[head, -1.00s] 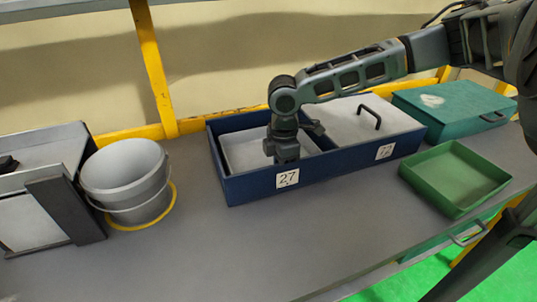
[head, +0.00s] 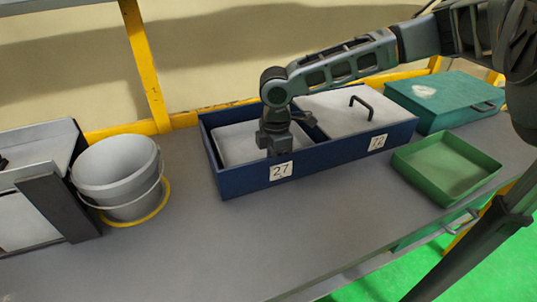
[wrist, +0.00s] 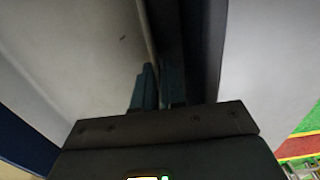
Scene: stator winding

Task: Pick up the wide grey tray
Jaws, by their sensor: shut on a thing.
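The wide grey tray (head: 238,144) is pale grey and sits in the left part of the blue box (head: 238,183), by the label 27. My gripper (head: 277,146) points down into this part near the front wall and hides some of the tray. In the wrist view my gripper (wrist: 158,88) has its two dark fingers close together on the edge of the tray (wrist: 85,55). It is shut on that edge. The fingertips are hidden in the head view. I cannot tell whether the tray is clear of the box floor.
A pale lid (head: 345,115) with a dark handle covers the box's right part. A green open tray (head: 445,168) and a teal case (head: 440,98) stand to the right. A grey bucket (head: 118,170) stands left. The bench front is clear.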

